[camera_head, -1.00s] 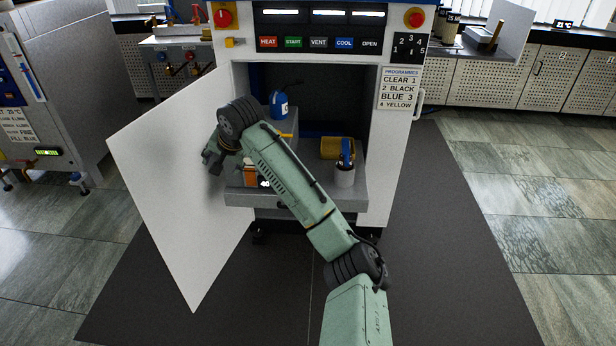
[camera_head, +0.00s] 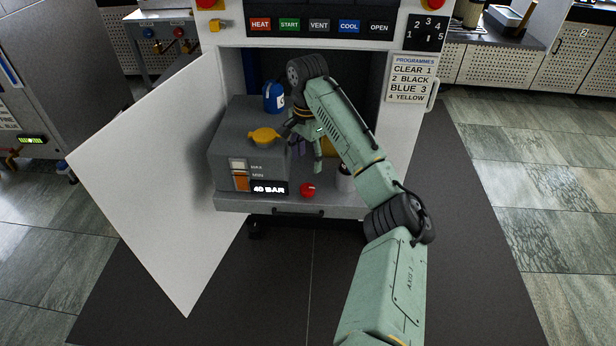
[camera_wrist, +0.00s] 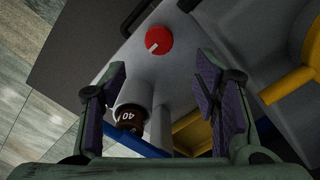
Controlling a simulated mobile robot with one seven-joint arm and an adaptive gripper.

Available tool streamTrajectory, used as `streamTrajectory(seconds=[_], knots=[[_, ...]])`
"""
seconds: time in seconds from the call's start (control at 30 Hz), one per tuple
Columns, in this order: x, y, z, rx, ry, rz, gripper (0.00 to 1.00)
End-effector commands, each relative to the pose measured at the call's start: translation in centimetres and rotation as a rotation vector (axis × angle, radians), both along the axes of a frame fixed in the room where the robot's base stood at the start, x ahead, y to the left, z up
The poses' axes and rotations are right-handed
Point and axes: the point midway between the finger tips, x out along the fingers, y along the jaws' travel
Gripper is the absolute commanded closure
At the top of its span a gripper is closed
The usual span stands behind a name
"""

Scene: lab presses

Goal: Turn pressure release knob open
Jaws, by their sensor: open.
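A round red knob (camera_head: 308,190) sits on the front shelf of the press, just right of the "40 BAR" display (camera_head: 269,189). In the wrist view the red knob (camera_wrist: 159,39) carries a white pointer mark, slanting toward the lower left. I take it to be the pressure release knob, though no label for it is readable. My gripper (camera_head: 303,148) hangs above and behind the knob. In the wrist view my gripper (camera_wrist: 161,68) has its purple-padded fingers spread wide, with nothing between the pads. The knob shows beyond the fingertips, apart from them.
A grey unit with a yellow handle (camera_head: 264,136) stands left of my gripper. A pale cylinder (camera_head: 344,181) is right of the knob, partly behind my arm.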

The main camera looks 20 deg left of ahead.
Motion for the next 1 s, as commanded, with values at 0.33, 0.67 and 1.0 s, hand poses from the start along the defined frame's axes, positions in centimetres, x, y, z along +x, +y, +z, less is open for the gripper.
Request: streamTrajectory(seconds=[0.33, 0.67, 1.0], knots=[[-0.1, -0.1, -5.8, -0.003, 0.003, 0.000, 0.44], [-0.1, 0.0, -10.1, -0.001, 0.000, 0.001, 0.44], [-0.1, 0.0, -10.5, -0.001, 0.000, 0.001, 0.44]])
